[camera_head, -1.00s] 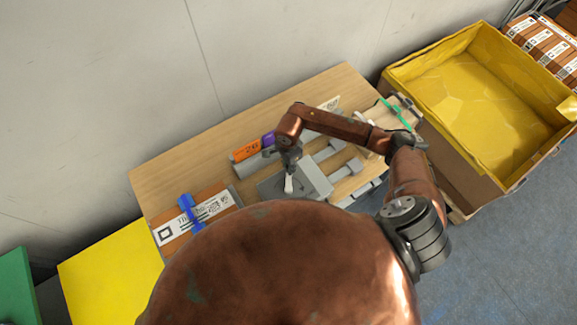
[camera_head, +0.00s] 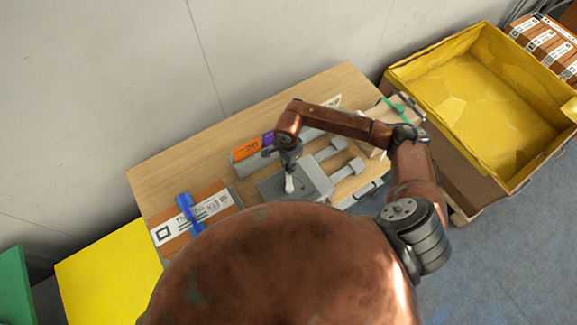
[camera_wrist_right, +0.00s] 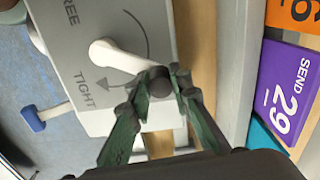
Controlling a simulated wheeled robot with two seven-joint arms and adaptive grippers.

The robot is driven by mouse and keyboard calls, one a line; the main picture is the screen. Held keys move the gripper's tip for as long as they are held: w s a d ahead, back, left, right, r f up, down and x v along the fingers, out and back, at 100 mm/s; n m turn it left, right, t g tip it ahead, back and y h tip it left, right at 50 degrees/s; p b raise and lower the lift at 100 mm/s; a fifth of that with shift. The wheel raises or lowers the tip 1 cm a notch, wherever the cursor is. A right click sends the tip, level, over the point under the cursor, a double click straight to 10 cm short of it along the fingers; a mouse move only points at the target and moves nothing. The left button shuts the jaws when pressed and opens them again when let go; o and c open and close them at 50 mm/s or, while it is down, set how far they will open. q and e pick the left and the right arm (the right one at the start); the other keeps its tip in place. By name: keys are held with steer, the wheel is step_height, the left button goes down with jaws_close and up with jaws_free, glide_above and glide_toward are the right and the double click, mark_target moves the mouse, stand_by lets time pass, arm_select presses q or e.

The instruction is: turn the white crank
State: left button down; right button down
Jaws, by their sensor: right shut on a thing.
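The white crank (camera_wrist_right: 118,57) is on top of a grey box (camera_wrist_right: 90,25) marked FREE and TIGHT, with a curved arrow between the words. In the head view the crank (camera_head: 289,184) shows as a small white piece on the grey device (camera_head: 310,178) on the table. My right gripper (camera_head: 290,164) is above the device. In the wrist view the right gripper (camera_wrist_right: 160,85) is shut on the dark knob at the free end of the crank. Part of the knob is hidden by the fingers. My left gripper is in no view.
A wooden table (camera_head: 155,173) stands against the wall. An orange card (camera_head: 246,149) and a purple card (camera_wrist_right: 285,92) stand behind the device. A brown box with a blue strap (camera_head: 185,203) lies at left. A yellow-lined crate (camera_head: 470,85) stands at right.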

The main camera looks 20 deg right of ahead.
steer(key=c, duration=1.7)
jaws_free()
steer(key=shift+c, duration=0.2)
step_height(320, 180, up, 12)
